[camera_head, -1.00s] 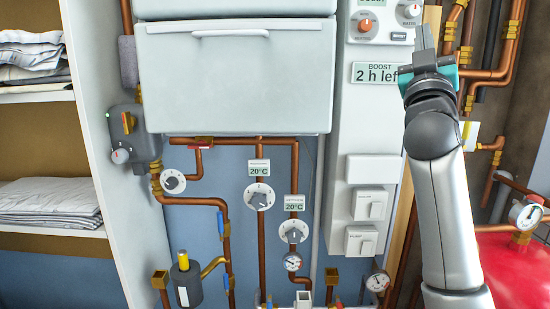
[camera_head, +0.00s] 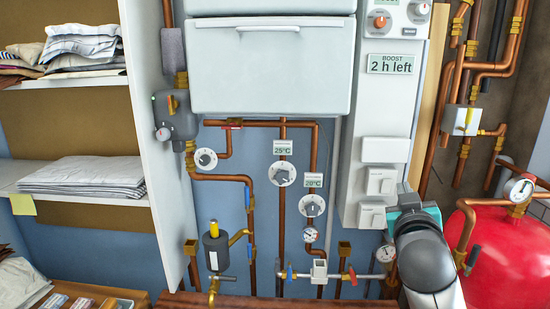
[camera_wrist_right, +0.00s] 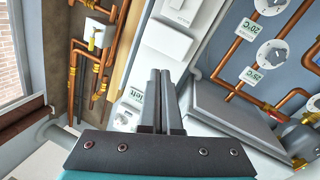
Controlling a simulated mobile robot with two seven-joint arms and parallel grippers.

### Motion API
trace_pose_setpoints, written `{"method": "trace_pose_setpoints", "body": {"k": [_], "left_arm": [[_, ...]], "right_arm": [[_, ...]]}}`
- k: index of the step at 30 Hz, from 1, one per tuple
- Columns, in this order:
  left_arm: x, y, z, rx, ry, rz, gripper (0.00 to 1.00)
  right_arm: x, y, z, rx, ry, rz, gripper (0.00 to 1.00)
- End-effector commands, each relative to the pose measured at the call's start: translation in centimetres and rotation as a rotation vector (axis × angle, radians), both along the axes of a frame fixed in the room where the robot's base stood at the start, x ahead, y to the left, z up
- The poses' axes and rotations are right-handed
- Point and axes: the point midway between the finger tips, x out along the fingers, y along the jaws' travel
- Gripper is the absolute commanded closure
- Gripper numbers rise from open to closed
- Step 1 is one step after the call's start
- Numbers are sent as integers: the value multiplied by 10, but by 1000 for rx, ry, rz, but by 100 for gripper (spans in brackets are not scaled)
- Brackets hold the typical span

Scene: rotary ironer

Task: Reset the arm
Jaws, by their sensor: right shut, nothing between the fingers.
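My right arm shows at the lower right of the head view. Its gripper (camera_head: 405,190), with a teal body, is in front of the lower edge of the white control panel (camera_head: 385,120). In the right wrist view the two dark fingers (camera_wrist_right: 160,95) are together with nothing between them. They point toward the wall panel, apart from the dials as far as I can tell. The left dial (camera_head: 282,174) has a 25°C label above it; the right dial (camera_head: 312,205) reads 20°C. My left gripper is not in view.
A red tank (camera_head: 505,255) with a gauge stands right of my arm. Copper pipes (camera_head: 283,230) and valves run below the white cabinet (camera_head: 270,70). Shelves with folded cloth (camera_head: 85,175) are at the left. A wooden surface (camera_head: 280,305) lies along the bottom.

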Motion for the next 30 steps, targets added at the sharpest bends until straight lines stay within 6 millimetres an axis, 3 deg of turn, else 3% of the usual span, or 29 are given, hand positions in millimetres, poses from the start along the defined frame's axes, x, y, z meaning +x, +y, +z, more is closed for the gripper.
{"method": "trace_pose_setpoints", "body": {"k": [1,3,8,12,18,25,27,30], "left_arm": [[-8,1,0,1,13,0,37],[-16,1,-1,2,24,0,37],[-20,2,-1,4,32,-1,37],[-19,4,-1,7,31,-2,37],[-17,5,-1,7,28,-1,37],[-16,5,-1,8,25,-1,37],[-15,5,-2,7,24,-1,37],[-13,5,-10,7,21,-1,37]], "right_arm": [[-13,5,-35,25,85,10,100],[-33,12,-78,59,200,22,100],[-93,31,-166,136,465,57,100],[-159,50,-229,199,699,89,100],[-247,72,-281,267,969,136,100],[-327,92,-306,325,1195,181,100],[-347,97,-312,337,1252,193,100],[-337,96,-344,334,1251,189,100]]}}
